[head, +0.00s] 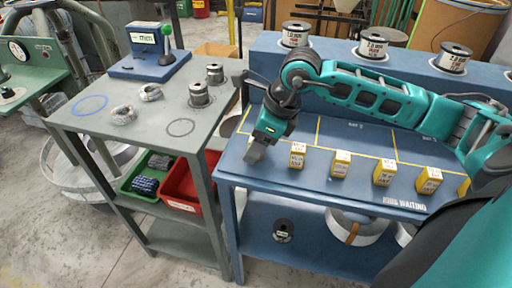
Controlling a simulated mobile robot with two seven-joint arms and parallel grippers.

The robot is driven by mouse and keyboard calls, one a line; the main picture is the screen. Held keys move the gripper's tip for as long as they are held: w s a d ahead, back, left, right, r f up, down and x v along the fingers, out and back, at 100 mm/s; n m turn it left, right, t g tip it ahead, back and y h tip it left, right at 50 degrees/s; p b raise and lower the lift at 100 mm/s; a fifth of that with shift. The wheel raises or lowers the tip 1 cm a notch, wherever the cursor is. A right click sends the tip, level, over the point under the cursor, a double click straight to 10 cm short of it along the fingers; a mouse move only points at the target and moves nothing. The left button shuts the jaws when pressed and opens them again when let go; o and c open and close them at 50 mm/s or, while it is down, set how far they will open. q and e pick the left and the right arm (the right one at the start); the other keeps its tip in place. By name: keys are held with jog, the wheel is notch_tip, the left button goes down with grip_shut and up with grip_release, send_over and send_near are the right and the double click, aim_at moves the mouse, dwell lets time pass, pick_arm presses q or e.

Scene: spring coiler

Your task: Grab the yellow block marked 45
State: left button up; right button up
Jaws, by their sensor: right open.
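Several small yellow blocks with white printed labels stand in a row on the blue bench (262,178). From left to right they are the first block (297,156), the second block (341,164), the third block (384,173) and the fourth block (428,181). The print is too small to read, so I cannot tell which one is marked 45. My right gripper (255,152) points down over the left end of the bench, left of the first block and apart from it. It is open, with no block in it. My left gripper is out of view.
Wire spools (295,35) stand on the raised blue ledge behind the blocks. A grey table (150,112) on the left holds metal coils and a blue device (147,42). Red (184,189) and green (140,190) bins sit on its lower shelf.

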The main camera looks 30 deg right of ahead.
jog(key=shift+f, duration=0.2)
jog(key=c, duration=1)
jog(key=shift+c, duration=0.2)
